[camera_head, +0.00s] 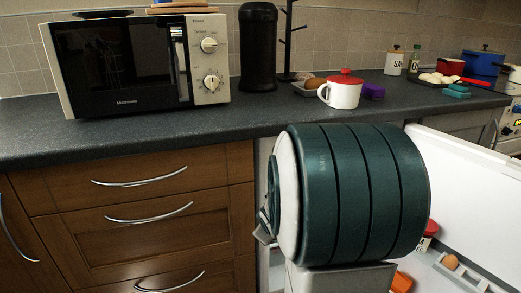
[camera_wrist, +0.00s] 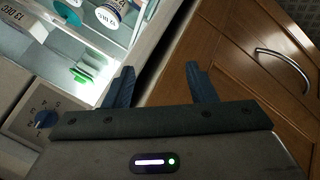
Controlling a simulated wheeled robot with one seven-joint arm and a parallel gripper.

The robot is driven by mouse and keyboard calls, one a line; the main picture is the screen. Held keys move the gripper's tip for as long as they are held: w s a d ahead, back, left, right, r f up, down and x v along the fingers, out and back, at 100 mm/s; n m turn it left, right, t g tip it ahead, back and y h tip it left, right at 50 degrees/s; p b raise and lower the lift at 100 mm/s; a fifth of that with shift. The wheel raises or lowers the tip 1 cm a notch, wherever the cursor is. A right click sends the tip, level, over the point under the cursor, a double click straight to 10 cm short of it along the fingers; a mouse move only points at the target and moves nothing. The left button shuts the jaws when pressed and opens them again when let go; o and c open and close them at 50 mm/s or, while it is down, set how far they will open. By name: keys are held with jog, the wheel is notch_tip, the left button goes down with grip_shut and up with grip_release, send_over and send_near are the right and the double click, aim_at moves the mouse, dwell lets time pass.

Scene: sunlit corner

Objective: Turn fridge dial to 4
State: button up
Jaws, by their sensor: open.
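The fridge dial (camera_wrist: 46,118) is a small blue knob on a pale panel with numbers around it, at the lower left of the wrist view. Its exact setting is too small to tell. The lit inside of the fridge (camera_wrist: 90,50) shows above it. My gripper (camera_wrist: 160,86) is open and empty, with its two dark fingers apart. It is to the right of the dial and not touching it. In the head view, my large teal arm link hides the dial and most of the fridge; the white open fridge door (camera_head: 470,185) shows at the right.
Wooden drawers (camera_head: 150,215) stand left of the fridge; one also shows beside my gripper in the wrist view (camera_wrist: 265,70). The dark counter (camera_head: 250,117) above carries a microwave (camera_head: 120,65) and a red-lidded white pot (camera_head: 343,93). An egg (camera_head: 450,262) sits in the door shelf.

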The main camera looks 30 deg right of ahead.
jog(key=s+d+r+n+t+y+p, duration=0.1)
jog(key=s+d+r+n+t+p, duration=0.1)
jog(key=d+r+n+t+p, duration=0.75)
jog(key=w+d+r+m+b, duration=0.1)
jog(key=w+d+m+b, duration=0.3)
jog(key=w, duration=0.9)
jog(key=shift+w+d+r+t+b, duration=0.2)
jog(key=shift+d+t+b, duration=0.15)
jog(key=shift+d+b, duration=0.45)
jog(key=shift+d, duration=0.15)
jog(key=c, duration=0.9)
